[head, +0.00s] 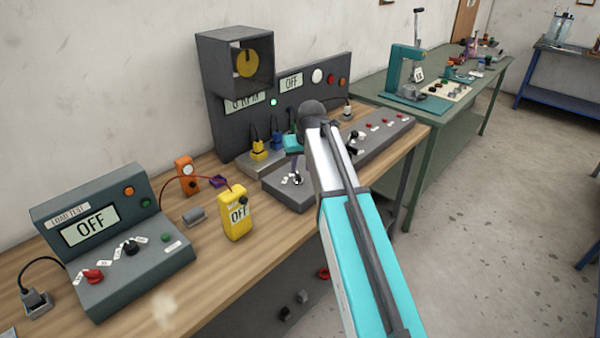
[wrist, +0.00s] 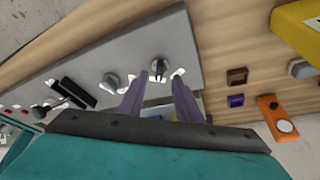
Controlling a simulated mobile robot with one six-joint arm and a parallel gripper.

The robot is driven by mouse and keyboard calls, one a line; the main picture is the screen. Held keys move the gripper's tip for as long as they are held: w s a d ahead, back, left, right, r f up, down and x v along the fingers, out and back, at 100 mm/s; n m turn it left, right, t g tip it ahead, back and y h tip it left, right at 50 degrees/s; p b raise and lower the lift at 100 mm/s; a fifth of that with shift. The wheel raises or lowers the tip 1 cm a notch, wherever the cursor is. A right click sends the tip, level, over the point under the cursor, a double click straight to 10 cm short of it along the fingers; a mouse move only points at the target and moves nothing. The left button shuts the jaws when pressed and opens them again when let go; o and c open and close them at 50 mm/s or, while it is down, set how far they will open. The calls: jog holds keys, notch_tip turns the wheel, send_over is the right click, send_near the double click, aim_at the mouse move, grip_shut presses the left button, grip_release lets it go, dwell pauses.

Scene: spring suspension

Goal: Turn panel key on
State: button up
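The grey control panel (wrist: 145,30) spans the upper middle of the wrist view. A small round grey switch with a dark middle (wrist: 158,66), possibly the panel key, is near its lower edge, with small white labels beside it. My gripper (wrist: 159,80) has two purple fingers spread apart, with their tips on either side of that switch. I cannot tell whether they touch it. In the head view the sloped control panel (head: 285,193) is on the bench, and my gripper (head: 296,165) is over its left end, partly hidden by my arm.
A yellow meter reading OFF (head: 236,212) stands left of the panel. A load tester reading OFF (head: 90,227) is at the left. A dark upright unit with displays (head: 330,95) stands behind. Another grey knob (wrist: 111,82) and a black lever (wrist: 75,93) are on the panel.

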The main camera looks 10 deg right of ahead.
jog(key=b+v, duration=0.1)
jog(key=v, duration=0.7)
jog(key=shift+r, duration=0.3)
jog(key=shift+s, duration=0.1)
